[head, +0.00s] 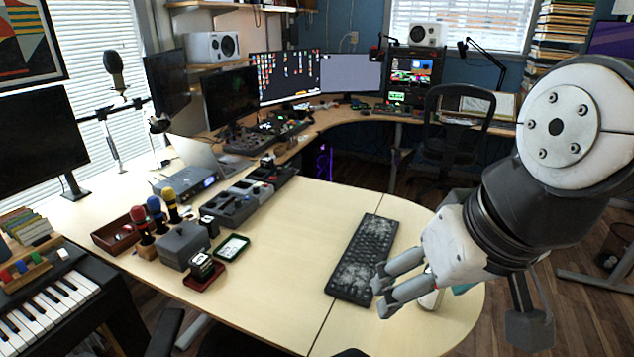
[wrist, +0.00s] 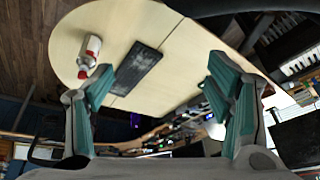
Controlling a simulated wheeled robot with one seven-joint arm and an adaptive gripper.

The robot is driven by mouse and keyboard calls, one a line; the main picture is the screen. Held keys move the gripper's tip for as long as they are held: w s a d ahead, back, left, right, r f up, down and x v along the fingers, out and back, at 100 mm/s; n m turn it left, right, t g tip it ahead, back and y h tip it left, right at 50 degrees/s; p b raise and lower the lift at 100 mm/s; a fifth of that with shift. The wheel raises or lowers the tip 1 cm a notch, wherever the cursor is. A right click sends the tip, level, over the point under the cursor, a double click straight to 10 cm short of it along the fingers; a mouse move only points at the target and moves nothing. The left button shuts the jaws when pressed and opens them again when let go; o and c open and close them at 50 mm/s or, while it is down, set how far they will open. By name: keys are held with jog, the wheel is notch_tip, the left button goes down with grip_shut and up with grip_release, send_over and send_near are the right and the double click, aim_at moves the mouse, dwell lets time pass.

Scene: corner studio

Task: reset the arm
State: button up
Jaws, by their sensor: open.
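My gripper (head: 381,289) is at the right in the head view, in front of the rounded end of the pale wooden desk (head: 285,285). Its fingers point left and stand apart, with nothing between them. In the wrist view my gripper (wrist: 155,85) shows two teal-padded fingers spread wide, with the desk (wrist: 190,65) beyond them. A black keyboard (head: 364,255) lies on the desk just left of the fingertips in the head view. It also shows in the wrist view (wrist: 138,68). I cannot tell how high the gripper is above the desk.
A white and red bottle-like object (wrist: 89,55) is near the desk's rounded end, mostly hidden behind my gripper in the head view. A grey box (head: 183,245), small trays and microphones crowd the desk's left side. An office chair (head: 455,130) stands behind. The desk's front middle is clear.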

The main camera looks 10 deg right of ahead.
jog(key=s, duration=0.1)
jog(key=d, duration=0.1)
jog(key=s, duration=0.1)
jog(key=shift+s+d+f+g+h, duration=0.3)
jog(key=shift+d+f, duration=0.05)
jog(key=shift+r+p, duration=0.3)
jog(key=shift+r, duration=0.1)
